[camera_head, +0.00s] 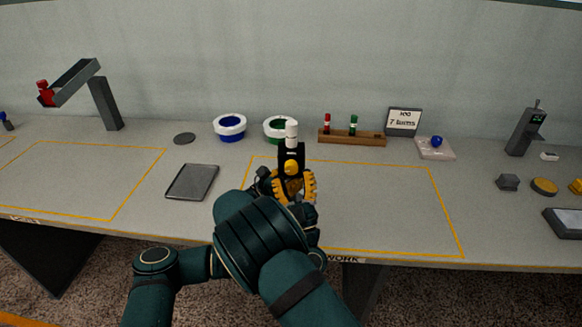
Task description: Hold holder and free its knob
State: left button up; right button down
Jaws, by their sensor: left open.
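A black upright holder (291,153) stands near the left part of the marked work area, with a white cylinder on top. A round yellow knob (291,167) shows on its front face. My left gripper (291,186) is open, low at the front of the holder and below the knob. Yellow toothed parts show around the gripper; I cannot tell whether they belong to it or to the holder. My own wrist hides the holder's base, and whether the fingers touch the holder cannot be told. My right gripper is not in view.
White-rimmed bowls, blue (230,127) and green (277,128), stand behind. A wooden rack (352,138) holds red and green pegs beside a sign (403,121). A grey tray (192,182) lies left. The work area's right side is clear.

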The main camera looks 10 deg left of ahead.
pick_arm(q)
jog(key=shift+w+a+r+h, duration=0.15)
jog(key=shift+w+a+r, duration=0.05)
jog(key=shift+w+r, duration=0.3)
jog(key=shift+w+a+r+h, duration=0.15)
jog(key=shift+w+a+r, duration=0.05)
jog(key=shift+w+r, duration=0.3)
grip_shut()
